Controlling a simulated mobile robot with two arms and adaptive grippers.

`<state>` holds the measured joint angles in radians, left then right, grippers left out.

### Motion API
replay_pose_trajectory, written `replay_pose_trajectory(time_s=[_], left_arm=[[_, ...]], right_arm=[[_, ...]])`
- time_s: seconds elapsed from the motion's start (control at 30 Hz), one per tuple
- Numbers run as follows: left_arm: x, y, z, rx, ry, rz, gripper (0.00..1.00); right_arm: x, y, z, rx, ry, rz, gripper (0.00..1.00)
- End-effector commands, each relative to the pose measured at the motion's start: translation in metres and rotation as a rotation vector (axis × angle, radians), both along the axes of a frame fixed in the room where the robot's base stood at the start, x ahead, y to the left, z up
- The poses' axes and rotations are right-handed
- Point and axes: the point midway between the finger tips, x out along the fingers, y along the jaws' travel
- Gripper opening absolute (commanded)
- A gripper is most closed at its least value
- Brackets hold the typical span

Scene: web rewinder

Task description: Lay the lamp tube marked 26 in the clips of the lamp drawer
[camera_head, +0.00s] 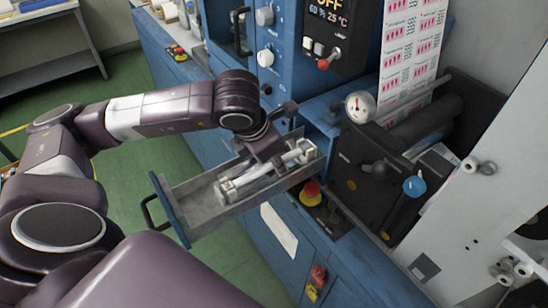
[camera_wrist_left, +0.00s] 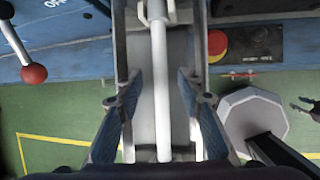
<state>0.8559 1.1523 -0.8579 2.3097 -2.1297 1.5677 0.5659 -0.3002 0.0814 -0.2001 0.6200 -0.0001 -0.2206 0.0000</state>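The lamp drawer (camera_head: 206,205) is pulled out of the blue machine, a grey tray with a blue front and black handle. A white fitting with tube-like parts (camera_head: 246,180) lies lengthwise in it. No number is readable, and I cannot tell clips from tube ends. My left gripper (camera_head: 272,160) is over the drawer's inner part; in its wrist view its fingers (camera_wrist_left: 166,95) stand apart on both sides of the tube and rod. My right gripper is not seen.
A red emergency button (camera_head: 311,190) sits on the machine just right of the drawer. Green floor (camera_head: 140,175) is free left of the drawer.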

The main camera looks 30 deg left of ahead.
Motion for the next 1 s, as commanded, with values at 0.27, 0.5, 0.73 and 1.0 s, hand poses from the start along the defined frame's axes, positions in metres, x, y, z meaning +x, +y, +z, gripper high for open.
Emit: replay_pose_trajectory(time_s=[0.27,0.5,0.73,1.0], left_arm=[[-0.001,0.000,0.003,0.000,-0.001,0.000,0.34],[-0.016,-0.001,0.039,0.000,-0.005,0.000,0.34],[-0.037,-0.002,0.083,0.000,-0.005,-0.001,0.34],[-0.050,-0.003,0.107,0.000,-0.001,-0.001,0.34]], right_arm=[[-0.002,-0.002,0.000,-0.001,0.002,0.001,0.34],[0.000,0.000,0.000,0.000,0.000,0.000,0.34],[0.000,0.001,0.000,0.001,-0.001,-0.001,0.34],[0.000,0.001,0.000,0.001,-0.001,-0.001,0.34]])
